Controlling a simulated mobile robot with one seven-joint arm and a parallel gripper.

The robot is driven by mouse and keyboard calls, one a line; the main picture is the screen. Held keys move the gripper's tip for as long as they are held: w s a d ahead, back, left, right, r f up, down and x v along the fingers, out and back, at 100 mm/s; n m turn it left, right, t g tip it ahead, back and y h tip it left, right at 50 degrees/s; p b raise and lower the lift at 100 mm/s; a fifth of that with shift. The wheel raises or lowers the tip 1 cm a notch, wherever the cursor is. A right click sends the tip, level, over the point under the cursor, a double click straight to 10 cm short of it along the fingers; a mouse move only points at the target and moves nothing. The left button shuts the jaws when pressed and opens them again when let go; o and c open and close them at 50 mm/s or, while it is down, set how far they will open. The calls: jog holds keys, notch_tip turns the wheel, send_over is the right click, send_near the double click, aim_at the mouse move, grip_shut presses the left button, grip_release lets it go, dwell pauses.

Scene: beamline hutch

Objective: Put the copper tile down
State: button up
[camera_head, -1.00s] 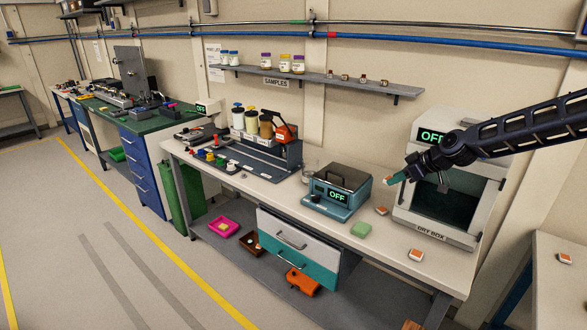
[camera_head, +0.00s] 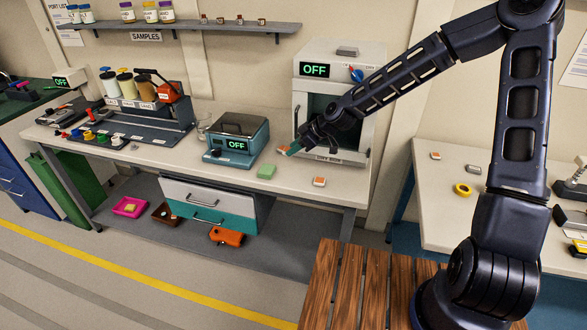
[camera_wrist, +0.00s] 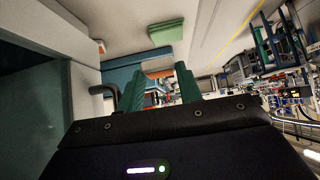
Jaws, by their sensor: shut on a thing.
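My gripper (camera_head: 291,149) is in front of the dry box's lower left side, low over the bench, with its teal fingers pointing left and down. It is shut on the copper tile, which the fingers mostly hide. A small copper-coloured patch (camera_head: 283,148) shows by the fingertips in the head view; I cannot tell whether it is the held tile or one on the bench. In the wrist view the two green fingers (camera_wrist: 165,88) stand a little apart. Another white-edged copper tile (camera_head: 319,181) lies near the bench's front edge.
A green block (camera_head: 266,171) lies on the bench (camera_head: 345,181) between the OFF-display device (camera_head: 236,143) and the front tile. The dry box (camera_head: 301,98) stands behind my gripper. Bare bench lies around the front tile. A second table (camera_head: 430,205) is at right.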

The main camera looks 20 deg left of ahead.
notch_tip(320, 180, down, 10)
jog(key=shift+r, duration=0.1)
dwell(0.4)
jog(key=o, duration=1)
jog(key=shift+c, duration=0.2)
jog(key=v, duration=1.2)
